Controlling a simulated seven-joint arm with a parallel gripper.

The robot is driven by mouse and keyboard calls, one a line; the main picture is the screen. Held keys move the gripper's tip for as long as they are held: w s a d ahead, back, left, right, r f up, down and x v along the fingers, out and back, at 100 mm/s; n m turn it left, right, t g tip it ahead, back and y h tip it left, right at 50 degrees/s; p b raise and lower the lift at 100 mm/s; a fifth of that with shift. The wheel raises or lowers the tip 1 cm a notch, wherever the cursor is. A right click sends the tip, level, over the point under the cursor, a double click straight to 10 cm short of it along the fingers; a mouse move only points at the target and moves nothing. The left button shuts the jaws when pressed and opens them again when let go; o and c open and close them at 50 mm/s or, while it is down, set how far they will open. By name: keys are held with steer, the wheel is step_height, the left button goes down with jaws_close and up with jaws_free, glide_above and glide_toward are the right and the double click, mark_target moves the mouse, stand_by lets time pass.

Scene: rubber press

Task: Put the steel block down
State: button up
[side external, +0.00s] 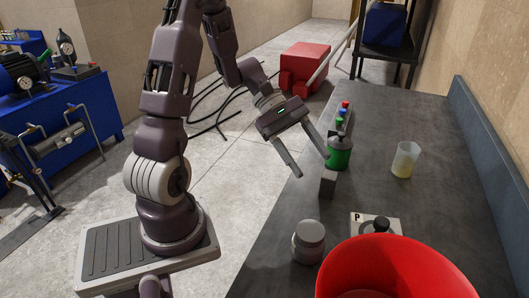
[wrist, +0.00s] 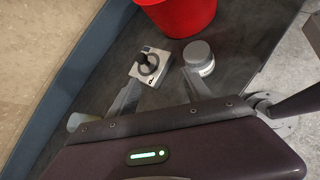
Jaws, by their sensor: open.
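The steel block (side external: 328,183) is a small grey upright block. It stands on the dark table (side external: 385,155) near its left edge, just in front of a green container. My gripper (side external: 313,167) is open, with its two fingers spread wide and nothing held between them. In the side view the fingertips are just above and to the left of the block; the exact gap is hard to tell. In the wrist view my gripper (wrist: 158,90) shows its spread fingers, but I cannot make out the block there.
A green container (side external: 339,153) and small coloured-top items (side external: 342,116) stand behind the block. A beaker (side external: 405,160) is to the right. A lidded jar (side external: 308,242), a joystick box (side external: 361,222) and a red bucket (side external: 395,270) are nearer the camera. The table middle is clear.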

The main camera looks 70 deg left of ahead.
steer(key=s+d+r+m+t+y, duration=0.1)
steer(key=s+d+r+m+y, duration=0.2)
steer(key=s+r+m+y, duration=0.2)
steer(key=s+d+r+m+t+y, duration=0.1)
steer(key=s+d+r+m+y, duration=0.3)
steer(key=s+m, duration=0.6)
steer(key=r+m+y, duration=0.1)
steer(key=m, duration=0.1)
steer(key=shift+s+m, duration=0.2)
steer(key=shift+m, duration=0.1)
